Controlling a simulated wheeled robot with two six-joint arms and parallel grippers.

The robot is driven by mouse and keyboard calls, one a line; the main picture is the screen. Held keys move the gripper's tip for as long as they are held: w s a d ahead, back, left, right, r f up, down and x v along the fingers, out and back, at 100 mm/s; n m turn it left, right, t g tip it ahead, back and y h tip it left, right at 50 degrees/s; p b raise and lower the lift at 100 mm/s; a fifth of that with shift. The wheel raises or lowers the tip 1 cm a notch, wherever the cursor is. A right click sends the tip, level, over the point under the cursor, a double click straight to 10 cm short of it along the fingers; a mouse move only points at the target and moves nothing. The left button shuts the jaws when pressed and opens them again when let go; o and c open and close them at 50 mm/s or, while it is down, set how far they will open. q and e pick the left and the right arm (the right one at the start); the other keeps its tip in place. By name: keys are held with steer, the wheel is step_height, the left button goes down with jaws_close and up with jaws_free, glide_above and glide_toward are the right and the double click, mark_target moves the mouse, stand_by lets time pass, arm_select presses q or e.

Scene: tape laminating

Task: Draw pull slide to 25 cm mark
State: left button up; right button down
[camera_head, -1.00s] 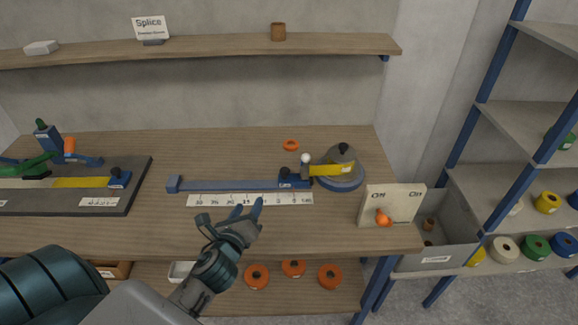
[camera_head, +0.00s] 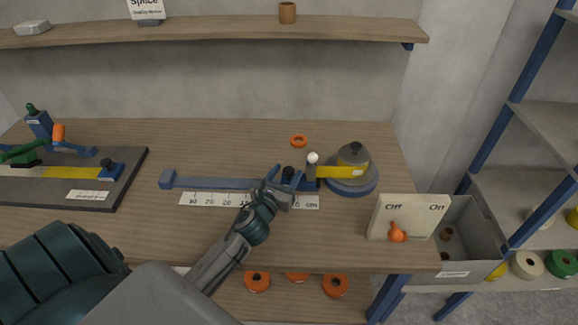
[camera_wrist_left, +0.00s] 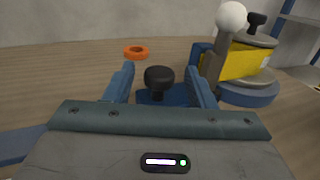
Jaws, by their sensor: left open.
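The pull slide, a small blue block with a black knob (camera_head: 287,172), sits at the right end of the blue rail (camera_head: 215,183). My left gripper (camera_head: 284,178) is open at the slide. In the left wrist view its knob (camera_wrist_left: 159,79) stands between the two spread fingers, with gaps visible beside it. The white centimetre scale (camera_head: 215,200) lies in front of the rail. My gripper hides part of the scale and slide. Yellow tape (camera_head: 338,171) runs from beside the slide to the round dispenser (camera_head: 352,187). My right gripper is not in view.
A white-knobbed lever (camera_head: 312,159) stands just right of the slide. An orange ring (camera_head: 299,140) lies behind it. An Off/On switch board (camera_head: 408,217) stands at the front right. A dark board with a fixture (camera_head: 92,193) is at left. The table behind the rail's left part is clear.

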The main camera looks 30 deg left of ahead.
arm_select(q)
steer(key=shift+w+a+r, duration=0.1)
steer(key=shift+w, duration=1)
steer(key=shift+s, duration=0.1)
jaws_close()
steer(key=shift+a, duration=0.1)
